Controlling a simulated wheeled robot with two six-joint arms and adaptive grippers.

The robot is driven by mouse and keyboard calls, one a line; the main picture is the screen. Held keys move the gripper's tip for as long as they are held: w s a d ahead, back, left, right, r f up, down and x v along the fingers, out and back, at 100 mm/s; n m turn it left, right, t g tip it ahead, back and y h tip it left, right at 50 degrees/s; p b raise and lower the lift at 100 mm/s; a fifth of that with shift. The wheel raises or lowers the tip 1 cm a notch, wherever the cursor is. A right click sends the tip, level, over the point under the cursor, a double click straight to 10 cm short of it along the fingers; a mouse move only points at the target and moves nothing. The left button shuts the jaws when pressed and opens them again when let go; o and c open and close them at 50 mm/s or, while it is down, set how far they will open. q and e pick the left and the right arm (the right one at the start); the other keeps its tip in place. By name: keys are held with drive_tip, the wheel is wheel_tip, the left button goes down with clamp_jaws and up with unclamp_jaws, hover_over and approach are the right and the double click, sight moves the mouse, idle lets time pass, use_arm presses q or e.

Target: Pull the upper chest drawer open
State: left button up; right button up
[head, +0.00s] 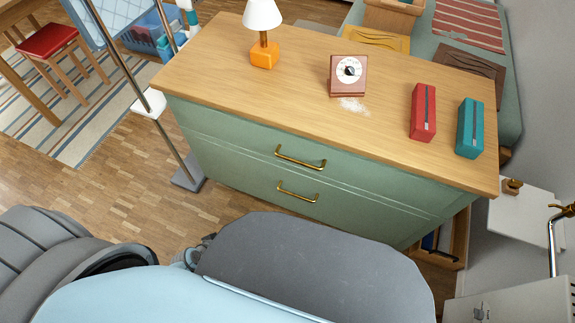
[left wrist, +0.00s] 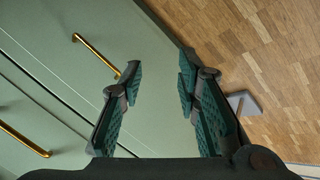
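A green chest (head: 200,140) with a wooden top stands ahead in the head view. Its upper drawer (head: 235,135) looks closed and carries a brass bar handle (head: 300,158). The lower drawer has a similar brass handle (head: 298,192). In the left wrist view, my left gripper (left wrist: 160,78) is open and empty, with the green chest front behind its fingers. There the upper handle (left wrist: 24,141) is at the lower left, and the lower handle (left wrist: 96,54) is at the upper left, beside a finger; no contact shows. In the head view my arm hides the left gripper's fingers. My right gripper is not seen.
On the chest top stand a lamp (head: 264,52), a dial timer (head: 347,76), a red box (head: 423,113) and a teal box (head: 470,128). A stand with a grey base (head: 187,175) is by the chest's left side. Parquet floor (head: 140,185) lies free at left.

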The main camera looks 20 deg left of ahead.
use_arm(q)
drive_tip(key=w+d+r+n+t+h+b, duration=0.2)
drive_tip(key=w+r+n+t+b, duration=0.1)
drive_tip(key=w, duration=0.4)
drive_tip(key=n+t+h+b, duration=0.2)
drive_tip(key=n+t+h, duration=0.1)
drive_tip(key=t, duration=0.1)
approach(296, 161)
drive_tip(key=x, duration=1)
drive_tip(key=shift+f+b, duration=0.3)
drive_tip(key=shift+b, duration=0.05)
drive_tip(key=shift+w, duration=0.1)
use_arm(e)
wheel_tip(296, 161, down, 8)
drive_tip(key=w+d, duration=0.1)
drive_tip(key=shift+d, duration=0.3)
use_arm(q)
drive_tip(key=shift+c, duration=0.6)
clamp_jaws()
